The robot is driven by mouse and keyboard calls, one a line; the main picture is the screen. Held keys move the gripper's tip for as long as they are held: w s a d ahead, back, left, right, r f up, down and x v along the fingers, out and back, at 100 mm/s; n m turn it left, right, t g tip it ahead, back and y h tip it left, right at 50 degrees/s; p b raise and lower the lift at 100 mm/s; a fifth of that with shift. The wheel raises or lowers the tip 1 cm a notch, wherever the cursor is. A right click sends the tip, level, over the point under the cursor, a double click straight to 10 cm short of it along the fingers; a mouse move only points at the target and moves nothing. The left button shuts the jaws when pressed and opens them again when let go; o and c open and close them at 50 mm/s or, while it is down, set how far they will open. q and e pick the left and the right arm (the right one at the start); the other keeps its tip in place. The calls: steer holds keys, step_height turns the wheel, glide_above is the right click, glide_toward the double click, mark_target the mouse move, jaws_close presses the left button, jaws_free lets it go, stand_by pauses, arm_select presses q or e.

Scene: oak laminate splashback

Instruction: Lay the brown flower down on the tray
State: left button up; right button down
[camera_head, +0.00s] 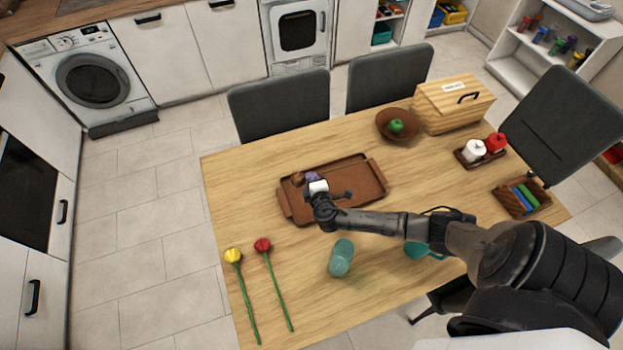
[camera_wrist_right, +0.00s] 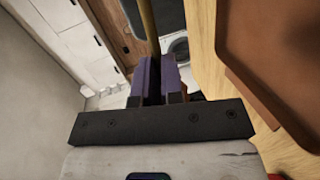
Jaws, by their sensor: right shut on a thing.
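The brown flower's head (camera_head: 297,179) shows as a small brown shape over the left part of the tray. The brown tray (camera_head: 347,180) lies on the wooden table and holds nothing else that I can see. My right gripper (camera_head: 311,177), with purple fingers, is over the tray's left part, shut on the flower. In the right wrist view its fingers (camera_wrist_right: 160,62) are close together, with a thin olive-brown stem (camera_wrist_right: 148,25) beyond them. Most of the flower is hidden in the head view. The tray's edge (camera_wrist_right: 268,72) shows at the right of the wrist view. My left gripper is not in view.
A yellow flower (camera_head: 233,256) and a red flower (camera_head: 263,245) lie at the table's front left. A teal glass (camera_head: 341,258) and a teal cup (camera_head: 415,251) are near my right arm. A bowl with a green apple (camera_head: 396,126) and a wooden bread box (camera_head: 453,104) stand behind.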

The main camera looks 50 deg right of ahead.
step_height(320, 180, down, 9)
steer(key=b, duration=0.7)
steer(key=shift+b, duration=0.35)
steer(key=shift+f, duration=0.3)
